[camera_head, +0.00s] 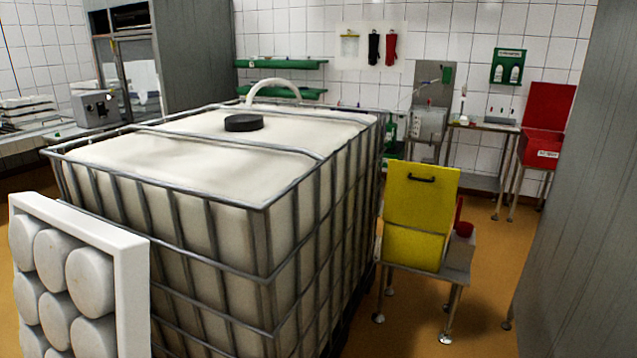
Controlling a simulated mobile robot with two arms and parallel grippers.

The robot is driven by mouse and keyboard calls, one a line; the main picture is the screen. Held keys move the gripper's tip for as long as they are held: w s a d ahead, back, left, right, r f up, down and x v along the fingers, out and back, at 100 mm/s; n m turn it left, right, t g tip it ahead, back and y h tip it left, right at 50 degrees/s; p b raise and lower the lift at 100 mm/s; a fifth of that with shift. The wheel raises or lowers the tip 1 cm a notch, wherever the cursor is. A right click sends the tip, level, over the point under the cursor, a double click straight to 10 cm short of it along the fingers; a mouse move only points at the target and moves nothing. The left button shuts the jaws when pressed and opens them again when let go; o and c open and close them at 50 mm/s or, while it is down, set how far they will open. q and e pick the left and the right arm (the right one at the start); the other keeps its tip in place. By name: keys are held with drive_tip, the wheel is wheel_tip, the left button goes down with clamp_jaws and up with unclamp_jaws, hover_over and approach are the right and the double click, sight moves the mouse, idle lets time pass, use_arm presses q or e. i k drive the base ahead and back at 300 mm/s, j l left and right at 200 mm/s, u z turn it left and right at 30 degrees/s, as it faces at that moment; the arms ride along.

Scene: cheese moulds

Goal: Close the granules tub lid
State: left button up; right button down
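Two tubs are in view, and I cannot tell by any readable label which one is the granules tub. A yellow tub (412,249) stands on a small metal table right of the big caged tank. Its yellow lid (421,196), with a dark handle near the top edge, stands upright and appears open; the tub's inside is hidden behind it. A red tub (537,154) with a small white label stands on a metal stand at the back right. Its red lid (550,106) is raised, leaning back toward the wall. Neither of my grippers is in view.
A large white caged tank (220,170) with a black cap fills the middle. A white rack of round moulds (134,290) stands at the front left. A grey wall panel (580,210) bounds the right. Brown floor (480,300) is clear between the small table (457,262) and the panel.

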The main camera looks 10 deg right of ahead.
sight(418, 196)
drive_tip(key=i+l+z, duration=0.25)
drive_tip(key=i+z, duration=0.15)
drive_tip(key=i+l+z, duration=0.15)
drive_tip(key=i+z, duration=0.25)
